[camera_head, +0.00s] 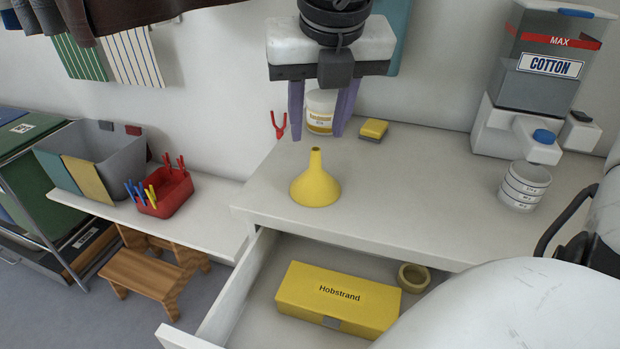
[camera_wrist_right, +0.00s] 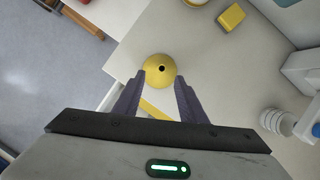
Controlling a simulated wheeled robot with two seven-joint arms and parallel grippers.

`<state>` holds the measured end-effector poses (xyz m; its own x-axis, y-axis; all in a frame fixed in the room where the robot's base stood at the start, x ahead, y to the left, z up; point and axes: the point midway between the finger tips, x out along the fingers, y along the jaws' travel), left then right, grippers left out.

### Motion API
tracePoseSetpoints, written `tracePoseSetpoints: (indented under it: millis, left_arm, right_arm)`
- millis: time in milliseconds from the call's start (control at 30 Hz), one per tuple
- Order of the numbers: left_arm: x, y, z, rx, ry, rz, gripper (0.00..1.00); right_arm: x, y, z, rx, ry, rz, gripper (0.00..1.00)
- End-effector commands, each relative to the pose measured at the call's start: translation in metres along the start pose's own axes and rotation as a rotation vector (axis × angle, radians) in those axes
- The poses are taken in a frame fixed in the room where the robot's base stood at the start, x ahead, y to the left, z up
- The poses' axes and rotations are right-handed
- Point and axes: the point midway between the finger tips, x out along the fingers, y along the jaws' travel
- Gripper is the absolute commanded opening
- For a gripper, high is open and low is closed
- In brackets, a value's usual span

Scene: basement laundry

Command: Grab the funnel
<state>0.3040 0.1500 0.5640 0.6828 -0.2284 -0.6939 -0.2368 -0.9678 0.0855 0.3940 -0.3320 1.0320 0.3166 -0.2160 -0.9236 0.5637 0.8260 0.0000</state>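The yellow funnel (camera_head: 316,186) stands on the white countertop with its wide mouth down and its narrow spout pointing up. In the right wrist view the funnel (camera_wrist_right: 160,71) shows from above, between and just beyond the fingertips. My right gripper (camera_head: 318,138) is open and empty, its two purple fingers pointing down above the funnel's spout, apart from it. It also shows in the right wrist view (camera_wrist_right: 156,88), fingers spread to either side. My left gripper is not in view.
An open drawer (camera_head: 245,290) below holds a yellow Hobstrand box (camera_head: 338,300) and a tape roll (camera_head: 413,277). A jar (camera_head: 320,112) and sponge (camera_head: 374,129) are behind the funnel. Stacked cups (camera_head: 524,187) and a dispenser (camera_head: 545,70) stand right. The counter's middle is clear.

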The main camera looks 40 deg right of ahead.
Motion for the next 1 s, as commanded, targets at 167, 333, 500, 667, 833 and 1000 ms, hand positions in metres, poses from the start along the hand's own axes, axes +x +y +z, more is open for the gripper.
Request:
tracePoseSetpoints:
  millis: [167, 333, 500, 667, 833, 1000]
  left_arm:
    - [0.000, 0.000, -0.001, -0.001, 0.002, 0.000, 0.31]
    - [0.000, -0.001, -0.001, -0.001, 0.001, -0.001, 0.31]
    - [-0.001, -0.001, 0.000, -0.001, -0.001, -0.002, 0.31]
    - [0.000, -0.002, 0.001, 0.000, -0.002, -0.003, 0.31]
    - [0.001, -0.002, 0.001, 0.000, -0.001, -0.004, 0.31]
    - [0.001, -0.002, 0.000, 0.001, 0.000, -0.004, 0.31]
  right_arm:
    - [0.024, 0.000, -0.001, -0.002, 0.003, -0.001, 0.38]
    - [0.036, -0.001, 0.000, 0.000, 0.005, 0.000, 0.38]
    - [0.063, -0.004, 0.001, -0.001, 0.006, -0.001, 0.38]
    - [0.077, -0.003, 0.002, 0.000, 0.002, 0.001, 0.38]
    - [0.079, -0.003, 0.002, 0.000, 0.000, 0.001, 0.38]
    - [0.079, -0.003, 0.002, 0.000, 0.000, 0.001, 0.21]
